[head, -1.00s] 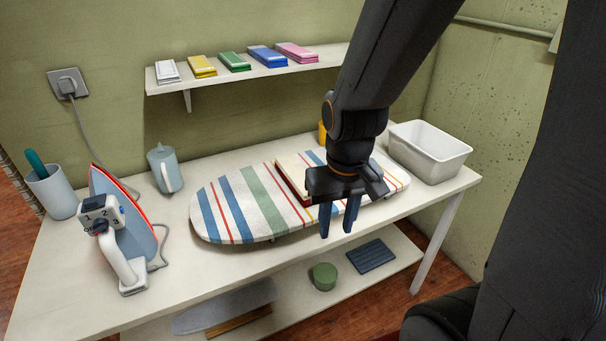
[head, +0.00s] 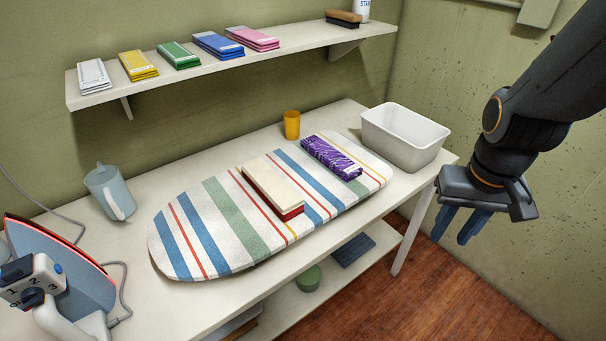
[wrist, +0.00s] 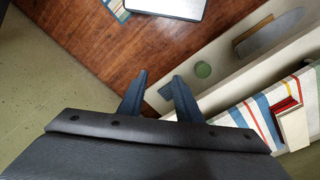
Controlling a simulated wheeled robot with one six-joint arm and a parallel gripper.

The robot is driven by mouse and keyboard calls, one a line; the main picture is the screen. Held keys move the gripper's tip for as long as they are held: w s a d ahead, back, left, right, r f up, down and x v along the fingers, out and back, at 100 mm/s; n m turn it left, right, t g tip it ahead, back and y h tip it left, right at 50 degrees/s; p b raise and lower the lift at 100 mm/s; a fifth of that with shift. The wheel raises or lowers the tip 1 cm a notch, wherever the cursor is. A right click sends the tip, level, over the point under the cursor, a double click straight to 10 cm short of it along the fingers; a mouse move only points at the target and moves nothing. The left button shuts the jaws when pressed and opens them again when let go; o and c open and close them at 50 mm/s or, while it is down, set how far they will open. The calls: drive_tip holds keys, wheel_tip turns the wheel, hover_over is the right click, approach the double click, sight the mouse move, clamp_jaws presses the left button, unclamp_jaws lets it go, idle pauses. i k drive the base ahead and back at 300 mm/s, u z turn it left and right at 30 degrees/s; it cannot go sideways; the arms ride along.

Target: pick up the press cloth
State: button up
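A flat cream piece with a red layer under it (head: 270,185) lies across the middle of the striped ironing board (head: 165,245); it also shows at the right edge of the wrist view (wrist: 292,122). A purple patterned folded piece (head: 331,157) lies on the board to its right. The frames do not settle which is the press cloth. My gripper (head: 452,238) hangs fingers down beyond the table's right end, clear of the board. In the wrist view its two fingers (wrist: 159,78) stand apart with nothing between them.
A white bin (head: 405,142) stands at the table's right end, and a yellow cup (head: 291,125) behind the board. An iron (head: 62,280) and a jug (head: 108,192) are at left. A wall shelf (head: 210,68) holds several coloured packs.

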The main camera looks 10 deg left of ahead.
sight(283, 197)
drive_tip(key=z, duration=0.05)
drive_tip(key=k, duration=1)
drive_tip(key=z, duration=0.05)
drive_tip(key=i, duration=0.45)
drive_tip(key=u, duration=0.05)
